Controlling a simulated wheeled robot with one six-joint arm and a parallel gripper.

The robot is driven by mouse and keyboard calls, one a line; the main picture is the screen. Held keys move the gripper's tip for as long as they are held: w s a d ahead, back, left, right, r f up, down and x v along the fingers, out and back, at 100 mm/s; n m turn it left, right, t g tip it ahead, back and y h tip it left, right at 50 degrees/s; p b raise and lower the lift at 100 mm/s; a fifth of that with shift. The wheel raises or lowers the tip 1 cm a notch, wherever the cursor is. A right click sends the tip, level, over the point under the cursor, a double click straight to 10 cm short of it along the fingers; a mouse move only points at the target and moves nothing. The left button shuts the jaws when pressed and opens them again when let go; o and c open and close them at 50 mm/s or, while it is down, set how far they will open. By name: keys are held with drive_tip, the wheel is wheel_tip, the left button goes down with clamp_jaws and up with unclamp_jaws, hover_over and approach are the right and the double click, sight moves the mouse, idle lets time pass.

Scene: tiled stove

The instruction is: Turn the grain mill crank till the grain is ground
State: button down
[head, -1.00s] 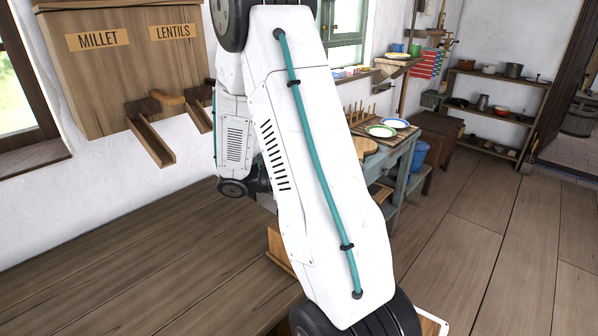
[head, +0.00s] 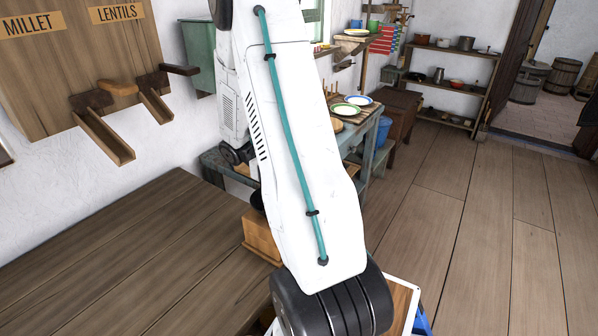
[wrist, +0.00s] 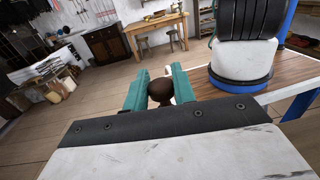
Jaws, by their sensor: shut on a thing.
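In the wrist view, my gripper (wrist: 156,90) has its teal fingers closed on both sides of a round dark brown knob (wrist: 161,91), which looks like the crank's handle. The rest of the crank is hidden below the gripper. In the head view, a small wooden box (head: 262,237) stands at the right edge of the wooden worktop, partly behind my arm; it may be the mill's body. A dark part shows just above it. My gripper is out of sight in the head view, and I cannot see any grain.
The brown worktop (head: 110,255) is bare at left. Above it hangs a wooden bin (head: 80,60) labelled millet and lentils, with two chutes (head: 105,138) sticking out. A blue-grey table (head: 361,135) with plates stands behind my arm. The plank floor (head: 480,230) at right is clear.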

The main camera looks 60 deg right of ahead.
drive_tip(key=shift+s+a+m+y, duration=0.15)
drive_tip(key=shift+m+y, duration=0.15)
drive_tip(key=shift+y, duration=0.2)
drive_tip(key=c, duration=1.2)
unclamp_jaws()
drive_tip(key=shift+a+r+t, duration=0.1)
drive_tip(key=shift+r+t, duration=0.2)
drive_tip(key=shift+r, duration=0.15)
drive_tip(key=a+r+t+h, duration=0.1)
drive_tip(key=a+r+t, duration=0.1)
drive_tip(key=a+t, duration=0.4)
drive_tip(key=a+r+n+t+h, duration=0.1)
drive_tip(key=a+r+t, duration=0.2)
drive_tip(key=a+t, duration=0.3)
drive_tip(key=a+r+n+t+h, duration=0.1)
drive_tip(key=a+t, duration=0.5)
drive_tip(key=a, duration=0.6)
drive_tip(key=shift+w+r+t+h, duration=0.3)
drive_tip(key=shift+r+h, duration=0.1)
drive_tip(key=shift+r, duration=0.45)
